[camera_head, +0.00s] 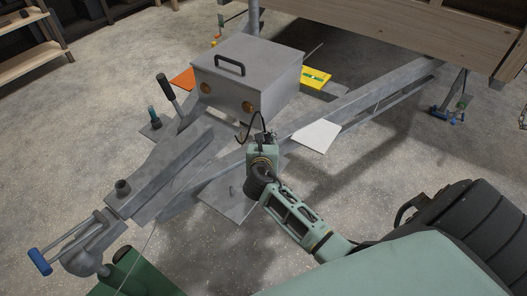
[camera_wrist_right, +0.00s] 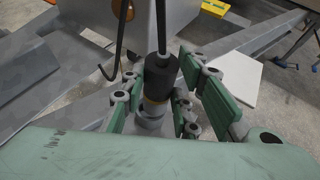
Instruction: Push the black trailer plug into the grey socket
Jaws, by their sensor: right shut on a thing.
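My right gripper (camera_head: 262,152) is beside the drawbar, just in front of the grey lidded box. In the right wrist view its green fingers (camera_wrist_right: 165,92) are closed around the black trailer plug (camera_wrist_right: 160,74), a dark cylinder held roughly upright with a cable (camera_wrist_right: 161,25) rising from its top. A lighter grey part and a yellowish band show below the plug, partly hidden by my gripper. I cannot make out the grey socket for certain, nor whether the plug touches it. In the head view my gripper hides the plug. My left gripper is not in view.
The grey box (camera_head: 245,80) with a black handle stands close behind my right gripper. A curved black hook-like cable (camera_wrist_right: 113,50) hangs left of the plug. The steel drawbar (camera_head: 165,170) runs to the coupling at lower left. A white sheet (camera_head: 316,136) lies right of the gripper.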

